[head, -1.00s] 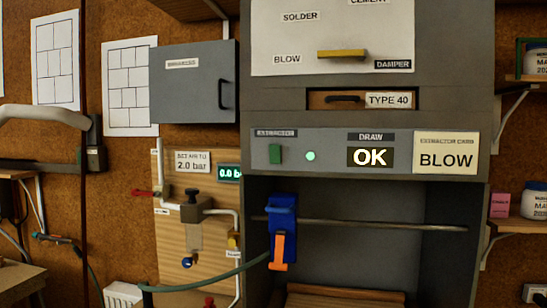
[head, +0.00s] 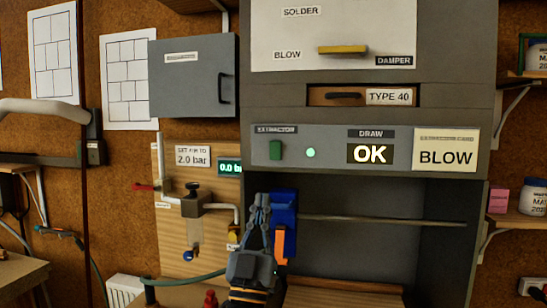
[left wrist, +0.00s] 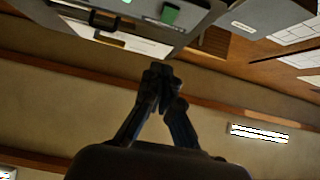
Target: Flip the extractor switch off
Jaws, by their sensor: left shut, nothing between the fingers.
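The extractor switch (head: 275,151) is a green rocker under the EXTRACTOR label on the grey hood panel. A lit green lamp (head: 310,153) is to its right. The switch also shows in the left wrist view (left wrist: 170,13), near the top edge. My left gripper (head: 263,197) is shut and empty, pointing up, below the switch and apart from it in the picture. In the left wrist view its fingertips (left wrist: 157,72) are together, below the panel. My right gripper is not in view.
The air regulator (head: 192,204) and a green hose (head: 190,279) are to the left. The DRAW display (head: 370,154) reads OK, and a card (head: 446,151) reads BLOW.

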